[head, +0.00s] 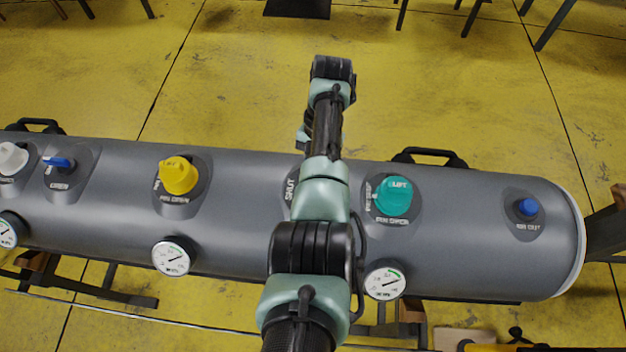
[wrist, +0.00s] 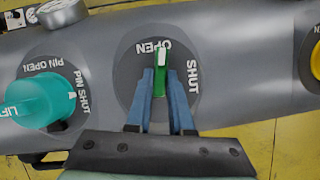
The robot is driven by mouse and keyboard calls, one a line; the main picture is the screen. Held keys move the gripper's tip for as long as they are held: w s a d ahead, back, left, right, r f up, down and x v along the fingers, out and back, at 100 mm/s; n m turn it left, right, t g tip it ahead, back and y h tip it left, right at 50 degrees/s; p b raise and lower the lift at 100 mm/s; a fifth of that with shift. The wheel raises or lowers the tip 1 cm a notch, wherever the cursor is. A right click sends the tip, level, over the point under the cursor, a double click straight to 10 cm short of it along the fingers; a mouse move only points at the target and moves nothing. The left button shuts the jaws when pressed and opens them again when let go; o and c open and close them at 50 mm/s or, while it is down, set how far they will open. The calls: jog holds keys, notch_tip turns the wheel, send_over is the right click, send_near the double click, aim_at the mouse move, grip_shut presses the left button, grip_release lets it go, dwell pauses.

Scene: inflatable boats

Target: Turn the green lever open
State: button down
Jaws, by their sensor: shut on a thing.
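In the wrist view the green lever (wrist: 159,84) stands on a round dark plate on the grey tube. Its white tip points up in the picture, close to the end of the word OPEN; the word SHUT is off to the right. My gripper (wrist: 162,76) has its two blue fingers on either side of the lever and is shut on it. In the head view my arm hides the lever and the gripper; only part of the plate with the word SHUT (head: 291,190) shows beside the arm.
A teal LIFT cap (head: 392,195) is right of my arm and a yellow cap (head: 178,177) left. A blue lever (head: 57,162), white knob (head: 12,158) and blue knob (head: 528,207) sit further along the grey tube (head: 460,230). Gauges (head: 172,256) line its near side.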

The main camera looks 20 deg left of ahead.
jog(key=shift+w+n+h, duration=0.1)
jog(key=shift+n+h, duration=0.4)
jog(key=shift+n, duration=0.7)
jog(key=c, duration=0.8)
grip_release()
jog(key=shift+r, duration=0.1)
jog(key=v, duration=1.2)
jog(key=shift+r, duration=0.4)
jog(key=shift+a, duration=0.15)
